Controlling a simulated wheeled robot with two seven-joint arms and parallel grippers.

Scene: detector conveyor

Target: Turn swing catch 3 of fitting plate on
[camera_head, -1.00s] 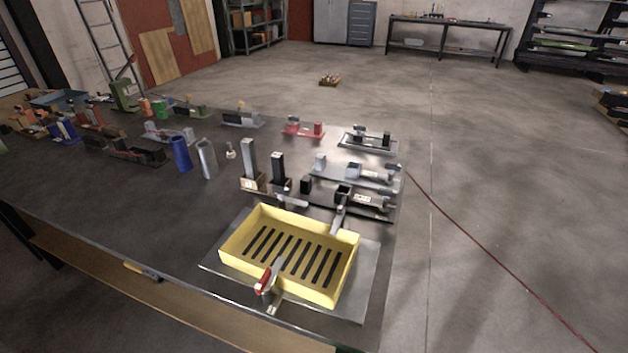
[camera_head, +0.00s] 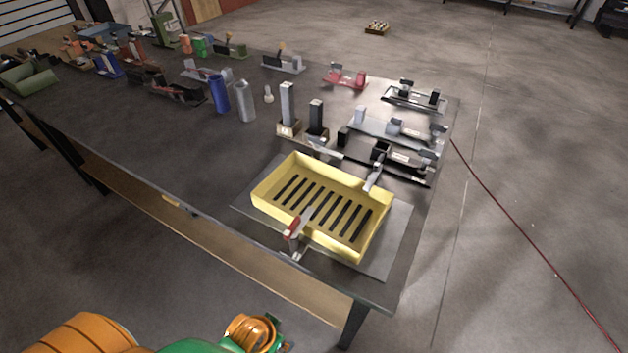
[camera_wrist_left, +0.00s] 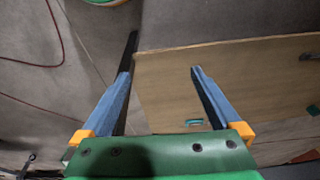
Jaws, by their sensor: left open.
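The fitting plate (camera_head: 399,238) is a flat grey plate at the table's near right corner. A yellow slotted tray (camera_head: 378,232) sits on it. A catch with a red part (camera_head: 293,229) stands at the tray's near side, its grey arm reaching over the rim. A grey catch (camera_head: 374,177) stands at the far right rim, and another grey arm (camera_head: 325,150) lies near the far left rim. I cannot read which is number 3. My left gripper (camera_wrist_left: 160,74) is open and empty in the left wrist view, away from the plate. My right gripper is not in view.
The dark table (camera_head: 165,133) holds several fixtures and blocks behind the plate, with a blue cylinder (camera_head: 219,93) and a grey one. A wooden shelf (camera_head: 240,253) runs below the table edge; a wooden board (camera_wrist_left: 235,85) lies beyond my left fingers. A red cable crosses the floor at right.

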